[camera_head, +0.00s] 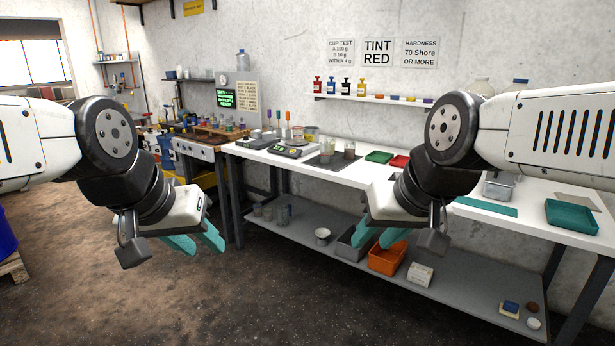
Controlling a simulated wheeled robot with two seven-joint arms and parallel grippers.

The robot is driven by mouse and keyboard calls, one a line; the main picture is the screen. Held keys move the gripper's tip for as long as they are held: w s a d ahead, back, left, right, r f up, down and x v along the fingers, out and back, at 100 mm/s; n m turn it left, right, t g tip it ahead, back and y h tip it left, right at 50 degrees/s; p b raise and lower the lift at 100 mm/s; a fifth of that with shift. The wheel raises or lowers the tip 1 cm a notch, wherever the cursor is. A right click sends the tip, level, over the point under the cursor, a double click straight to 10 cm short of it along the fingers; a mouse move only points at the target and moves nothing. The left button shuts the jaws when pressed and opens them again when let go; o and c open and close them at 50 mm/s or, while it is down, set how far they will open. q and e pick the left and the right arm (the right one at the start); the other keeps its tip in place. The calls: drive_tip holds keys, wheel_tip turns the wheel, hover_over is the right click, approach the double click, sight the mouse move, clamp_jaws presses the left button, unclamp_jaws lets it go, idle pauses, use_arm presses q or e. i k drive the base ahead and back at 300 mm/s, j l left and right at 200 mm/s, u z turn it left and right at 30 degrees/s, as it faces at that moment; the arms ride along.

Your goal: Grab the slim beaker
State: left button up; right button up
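Two small beakers stand on a dark mat (322,161) on the white bench (290,165). One beaker (349,149) is on the right of the mat and the other beaker (327,151) on the left. They are too small here to tell which is the slim one. My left gripper (197,242) is open and empty, over the floor in front of the bench and well apart from the beakers. My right gripper (380,238) is open and empty, in front of the lower shelf, below and to the right of the beakers.
Two scales (292,151) stand left of the mat. A green tray (379,157) and a red tray (399,161) lie to its right. The lower shelf (310,235) holds cups, a grey bin and an orange bin (387,259). The floor (190,300) in front is clear.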

sight(325, 145)
drive_tip(key=i+j+z, duration=0.15)
drive_tip(key=i+z, duration=0.15)
drive_tip(key=i, duration=0.35)
drive_tip(key=i+j, duration=0.2)
drive_tip(key=i, duration=0.5)
drive_tip(key=i+j+u, duration=0.1)
drive_tip(key=i, duration=0.6)
drive_tip(key=i+j, duration=0.25)
drive_tip(key=i, duration=0.45)
